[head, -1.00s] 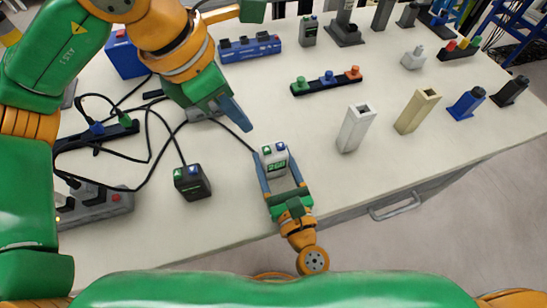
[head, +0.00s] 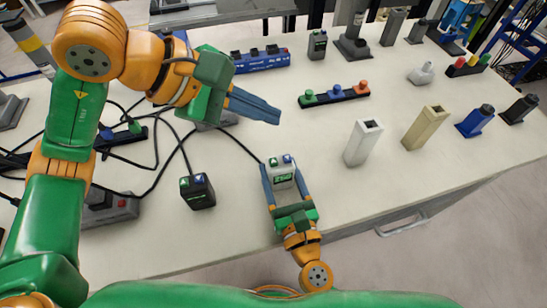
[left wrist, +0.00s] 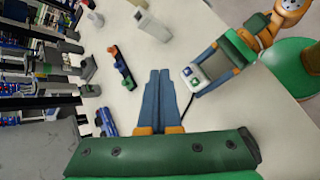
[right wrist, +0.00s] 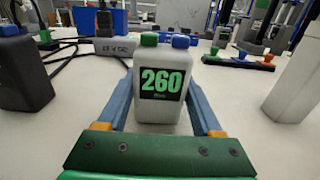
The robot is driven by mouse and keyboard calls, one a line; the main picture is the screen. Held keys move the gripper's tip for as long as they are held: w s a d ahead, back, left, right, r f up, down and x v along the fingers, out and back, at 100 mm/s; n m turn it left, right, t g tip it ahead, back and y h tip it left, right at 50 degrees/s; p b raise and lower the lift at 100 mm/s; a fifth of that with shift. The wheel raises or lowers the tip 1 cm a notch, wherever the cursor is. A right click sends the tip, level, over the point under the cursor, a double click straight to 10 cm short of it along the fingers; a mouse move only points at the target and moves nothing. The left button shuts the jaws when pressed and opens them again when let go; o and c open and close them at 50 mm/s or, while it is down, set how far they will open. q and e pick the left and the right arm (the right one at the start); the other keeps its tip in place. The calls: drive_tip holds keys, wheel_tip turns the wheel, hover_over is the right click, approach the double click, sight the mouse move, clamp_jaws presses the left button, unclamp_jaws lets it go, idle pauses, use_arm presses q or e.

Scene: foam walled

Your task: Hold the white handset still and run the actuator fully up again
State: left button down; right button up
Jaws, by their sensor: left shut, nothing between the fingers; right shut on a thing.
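The white handset (head: 281,174) stands upright on the table near the front edge, a green and a blue button on top. Its display reads 260 in the right wrist view (right wrist: 161,83). My right gripper (head: 281,168) is shut on its two sides. My left gripper (head: 277,116) is shut and empty, raised behind the handset and apart from it, fingers pointing right. The handset also shows in the left wrist view (left wrist: 194,78), beside the left fingers. A cable runs from it towards a grey box (right wrist: 115,46). I cannot tell which thing is the actuator.
A black handset (head: 197,191) stands left of the white one, among loose cables. A white post (head: 362,143) and a beige post (head: 424,128) stand to the right. A black strip with coloured knobs (head: 335,97) lies behind. The table between is clear.

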sight(273, 162)
use_arm(q)
drive_tip(key=shift+f, duration=4.45)
drive_tip(key=shift+f, duration=0.4)
drive_tip(key=shift+f, duration=0.5)
idle(0.8)
drive_tip(key=shift+r, duration=0.1)
idle(1.2)
drive_tip(key=shift+r, duration=0.85)
